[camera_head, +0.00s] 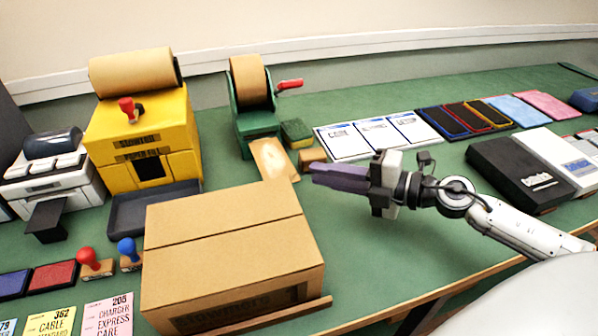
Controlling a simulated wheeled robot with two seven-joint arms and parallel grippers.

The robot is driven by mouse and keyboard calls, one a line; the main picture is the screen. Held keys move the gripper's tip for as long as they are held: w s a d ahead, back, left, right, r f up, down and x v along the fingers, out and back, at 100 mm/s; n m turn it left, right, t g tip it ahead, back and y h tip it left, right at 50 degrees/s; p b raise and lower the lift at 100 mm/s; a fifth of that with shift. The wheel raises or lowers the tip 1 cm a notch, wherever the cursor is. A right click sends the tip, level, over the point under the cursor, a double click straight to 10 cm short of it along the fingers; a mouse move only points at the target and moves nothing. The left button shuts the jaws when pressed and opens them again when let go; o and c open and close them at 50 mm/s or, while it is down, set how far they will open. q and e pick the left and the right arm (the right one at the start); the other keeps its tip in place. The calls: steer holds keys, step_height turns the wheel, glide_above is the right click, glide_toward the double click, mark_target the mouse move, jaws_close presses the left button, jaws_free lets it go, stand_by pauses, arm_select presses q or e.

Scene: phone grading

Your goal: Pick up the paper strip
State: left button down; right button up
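A tan paper strip (271,158) comes down from the front of a green dispenser (256,122) that carries a brown roll. The strip lies toward the back edge of the closed cardboard box. My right gripper (314,174) reaches in from the right, its dark purple fingers pointing left toward the strip. The fingertips stand a little to the right of the strip, apart from it in the picture. The two fingers look close together, but the gap between them cannot be made out. I see nothing held in them. My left gripper is not in view.
The cardboard box (232,235) fills the front middle. A small brown block (311,157) sits just behind my fingertips, near a green sponge (296,131). A yellow machine (146,140) stands at left. White cards and coloured pads lie along the back. Green table is clear right of the box.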

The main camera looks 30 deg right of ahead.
steer(key=x, duration=0.3)
steer(key=shift+w+a+r+p, duration=0.1)
steer(key=shift+w+p, duration=0.15)
steer(key=shift+p, duration=0.05)
steer(key=shift+w+a, duration=0.25)
steer(key=shift+w, duration=0.15)
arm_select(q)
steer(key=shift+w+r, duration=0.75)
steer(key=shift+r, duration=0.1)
arm_select(e)
steer(key=shift+w+a+f, duration=0.1)
steer(key=shift+w+f, duration=0.05)
steer(key=shift+f, duration=0.15)
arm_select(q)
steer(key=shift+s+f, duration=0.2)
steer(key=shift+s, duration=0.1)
arm_select(e)
jaws_close()
